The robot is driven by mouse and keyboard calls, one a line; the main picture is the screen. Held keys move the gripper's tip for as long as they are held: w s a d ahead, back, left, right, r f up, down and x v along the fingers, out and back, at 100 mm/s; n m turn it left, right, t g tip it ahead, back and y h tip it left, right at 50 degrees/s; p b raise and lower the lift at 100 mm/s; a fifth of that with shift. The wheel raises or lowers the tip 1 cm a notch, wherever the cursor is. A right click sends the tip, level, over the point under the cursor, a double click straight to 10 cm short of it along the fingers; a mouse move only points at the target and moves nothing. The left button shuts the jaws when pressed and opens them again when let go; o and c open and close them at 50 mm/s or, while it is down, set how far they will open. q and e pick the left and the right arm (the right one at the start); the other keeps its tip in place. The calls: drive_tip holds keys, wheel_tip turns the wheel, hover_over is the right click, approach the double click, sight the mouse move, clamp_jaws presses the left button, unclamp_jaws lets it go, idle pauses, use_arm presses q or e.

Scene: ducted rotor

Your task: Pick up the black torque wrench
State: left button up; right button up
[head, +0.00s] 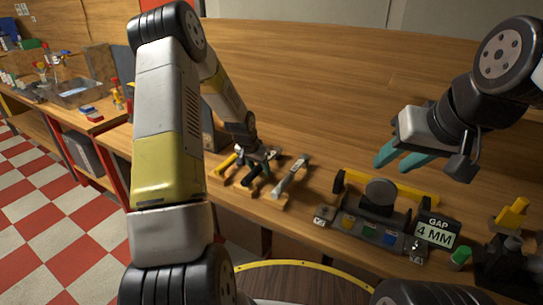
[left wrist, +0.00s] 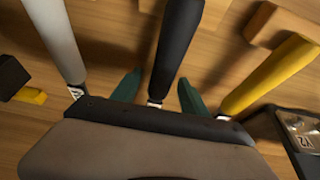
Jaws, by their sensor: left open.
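The black torque wrench (head: 252,181) lies in a wooden rack on the bench, between a yellow-handled tool (head: 224,164) and a grey-handled tool (head: 291,177). In the left wrist view the black wrench (left wrist: 175,45) runs down the middle, with the grey handle (left wrist: 55,40) to its left and the yellow handle (left wrist: 272,75) to its right. My left gripper (left wrist: 158,90) is open, with one teal finger on each side of the black wrench; contact cannot be told. My right gripper (head: 402,158) is open and empty above the bench.
A fixture with a yellow bar (head: 390,188) and a "GAP 4 MM" sign (head: 438,231) stand right of the rack. A green-capped item (head: 460,257) is near the front right. The bench behind is clear. A side bench with a bin (head: 80,92) is at left.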

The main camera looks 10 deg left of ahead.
use_arm(q)
drive_tip(key=shift+f, duration=0.1)
clamp_jaws()
idle(0.3)
